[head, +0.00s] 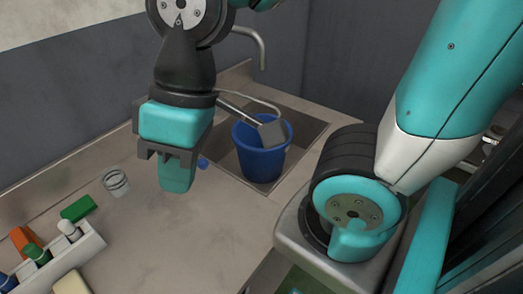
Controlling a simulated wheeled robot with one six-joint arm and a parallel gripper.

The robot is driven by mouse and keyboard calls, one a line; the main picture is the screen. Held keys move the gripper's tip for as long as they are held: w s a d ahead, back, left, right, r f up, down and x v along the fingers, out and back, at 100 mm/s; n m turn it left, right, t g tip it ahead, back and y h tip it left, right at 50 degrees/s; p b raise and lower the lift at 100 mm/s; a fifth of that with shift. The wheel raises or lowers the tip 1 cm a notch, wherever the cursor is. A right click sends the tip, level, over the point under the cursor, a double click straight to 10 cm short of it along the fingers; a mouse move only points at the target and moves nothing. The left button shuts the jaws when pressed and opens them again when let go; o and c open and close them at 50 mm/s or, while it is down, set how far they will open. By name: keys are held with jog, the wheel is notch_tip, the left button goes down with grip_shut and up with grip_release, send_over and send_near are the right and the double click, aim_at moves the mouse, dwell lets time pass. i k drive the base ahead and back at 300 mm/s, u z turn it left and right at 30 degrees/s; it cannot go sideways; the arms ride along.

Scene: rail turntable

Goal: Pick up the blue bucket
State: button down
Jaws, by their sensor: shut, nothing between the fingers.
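The blue bucket (252,160) stands upright in the sink basin, right of centre in the head view. A grey square piece on thin rods overlaps its rim and opening; I cannot tell whether it touches the bucket. My gripper (176,182) points down over the counter, to the left of the bucket and apart from it. Its teal fingers are shut with nothing held. The bucket's inside is partly hidden.
The sink (308,128) is set into the grey counter (180,245), with a tap (262,42) behind. A clear jar (116,183), a small blue item (203,162) and a green block (78,208) are on the counter. A white caddy (85,250) holds bottles at lower left. The counter's front middle is clear.

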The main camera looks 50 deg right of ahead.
aim_at(259, 165)
jog(key=z, duration=1.15)
jog(key=i, duration=0.1)
